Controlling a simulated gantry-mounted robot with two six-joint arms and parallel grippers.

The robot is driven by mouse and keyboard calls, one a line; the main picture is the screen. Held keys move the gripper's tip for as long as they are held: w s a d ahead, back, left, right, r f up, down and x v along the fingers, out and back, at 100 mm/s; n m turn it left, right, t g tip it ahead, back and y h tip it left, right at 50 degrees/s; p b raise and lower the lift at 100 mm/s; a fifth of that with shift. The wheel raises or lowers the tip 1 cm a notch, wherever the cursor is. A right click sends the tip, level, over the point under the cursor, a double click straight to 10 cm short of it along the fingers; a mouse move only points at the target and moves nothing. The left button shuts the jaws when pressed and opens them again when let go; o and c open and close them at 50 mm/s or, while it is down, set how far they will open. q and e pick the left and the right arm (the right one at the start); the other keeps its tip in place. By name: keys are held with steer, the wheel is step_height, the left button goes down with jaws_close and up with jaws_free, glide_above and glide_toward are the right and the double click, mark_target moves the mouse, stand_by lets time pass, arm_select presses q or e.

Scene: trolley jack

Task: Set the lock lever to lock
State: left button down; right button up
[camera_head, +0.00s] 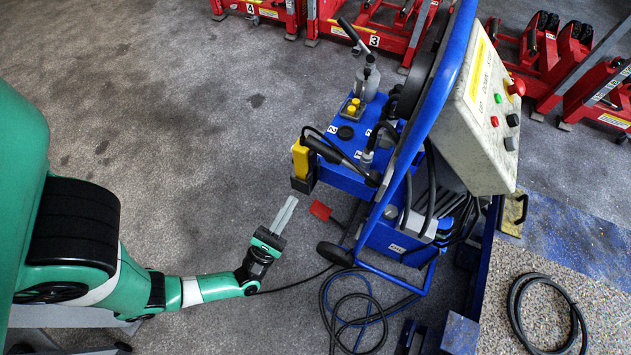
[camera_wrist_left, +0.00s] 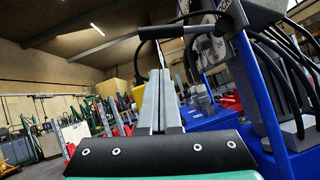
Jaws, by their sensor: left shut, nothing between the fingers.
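The blue trolley jack unit (camera_head: 340,173) stands right of the middle in the head view. Black-handled levers rise from its top: one near the front (camera_head: 330,147) and one at the back (camera_head: 350,31). I cannot tell from any readable marking which is the lock lever, or its setting. My left gripper (camera_head: 290,201) is shut and empty, in front of the unit's left side and apart from it. In the left wrist view its closed fingers (camera_wrist_left: 158,90) point ahead, with a dark lever handle (camera_wrist_left: 178,31) beyond them. My right gripper is out of view.
A yellow and black block (camera_head: 301,160) hangs at the unit's left edge, and a red pedal (camera_head: 320,210) sits low in front. A grey control box (camera_head: 480,115) stands on the right. Cables (camera_head: 350,310) lie on the floor. The floor at left is clear.

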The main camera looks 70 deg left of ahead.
mark_target(336, 158)
arm_select(q)
steer(key=shift+f, duration=0.9)
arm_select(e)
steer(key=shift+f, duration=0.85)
arm_select(q)
steer(key=d+r+p+x, duration=0.1)
steer(key=r+x, duration=0.1)
steer(key=x, duration=1.1)
steer(key=shift+s+d, duration=0.25)
steer(key=shift+s, duration=0.1)
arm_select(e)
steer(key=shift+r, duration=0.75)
arm_select(q)
steer(key=shift+r, duration=0.15)
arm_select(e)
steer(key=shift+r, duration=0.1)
